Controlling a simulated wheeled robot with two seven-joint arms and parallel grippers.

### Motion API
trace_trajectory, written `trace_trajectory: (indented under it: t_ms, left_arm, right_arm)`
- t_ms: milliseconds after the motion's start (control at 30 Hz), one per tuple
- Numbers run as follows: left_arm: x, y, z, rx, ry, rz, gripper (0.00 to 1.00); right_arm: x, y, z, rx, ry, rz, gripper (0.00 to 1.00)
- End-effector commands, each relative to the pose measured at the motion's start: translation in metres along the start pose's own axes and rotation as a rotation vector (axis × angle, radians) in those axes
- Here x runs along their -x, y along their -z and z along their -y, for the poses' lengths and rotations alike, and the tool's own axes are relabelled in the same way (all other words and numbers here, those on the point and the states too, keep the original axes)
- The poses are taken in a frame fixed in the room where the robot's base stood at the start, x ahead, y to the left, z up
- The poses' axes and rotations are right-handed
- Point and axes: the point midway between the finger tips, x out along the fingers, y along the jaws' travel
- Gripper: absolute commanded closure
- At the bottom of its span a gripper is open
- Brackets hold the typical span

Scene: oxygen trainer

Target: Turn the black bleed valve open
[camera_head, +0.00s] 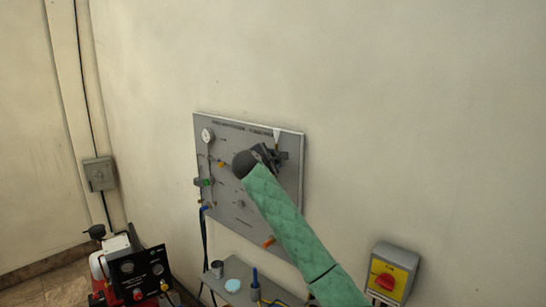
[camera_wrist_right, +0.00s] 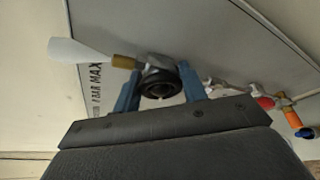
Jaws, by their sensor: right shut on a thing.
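The grey wall panel (camera_head: 232,128) carries a gauge and several valves. My right gripper (camera_head: 270,156) is at the upper right of the panel, its arm coming up from the lower right and covering part of it. In the right wrist view, its two blue fingers (camera_wrist_right: 160,88) stand either side of the round black bleed valve knob (camera_wrist_right: 160,82) and are shut on it. A brass fitting (camera_wrist_right: 124,62) with a white paddle-shaped piece (camera_wrist_right: 82,52) sticks out beside the knob. The knob is hidden behind my gripper in the head view. My left gripper is not in view.
A red valve and orange-handled fitting (camera_wrist_right: 290,115) sit to the right in the wrist view. A grey shelf (camera_head: 238,268) is below the panel. A yellow switch box (camera_head: 392,272) with a red knob is on the wall at right. A red-and-black machine (camera_head: 130,272) stands at lower left.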

Motion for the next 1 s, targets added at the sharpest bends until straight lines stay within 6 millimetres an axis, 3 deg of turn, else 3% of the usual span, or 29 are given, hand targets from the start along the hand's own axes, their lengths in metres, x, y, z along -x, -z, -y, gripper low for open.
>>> trace_trajectory:
  t_ms: [1000]
  left_arm:
    - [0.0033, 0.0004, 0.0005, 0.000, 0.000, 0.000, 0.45]
  right_arm:
    - [-0.0004, 0.0020, -0.0002, 0.872, 0.363, -0.001, 0.81]
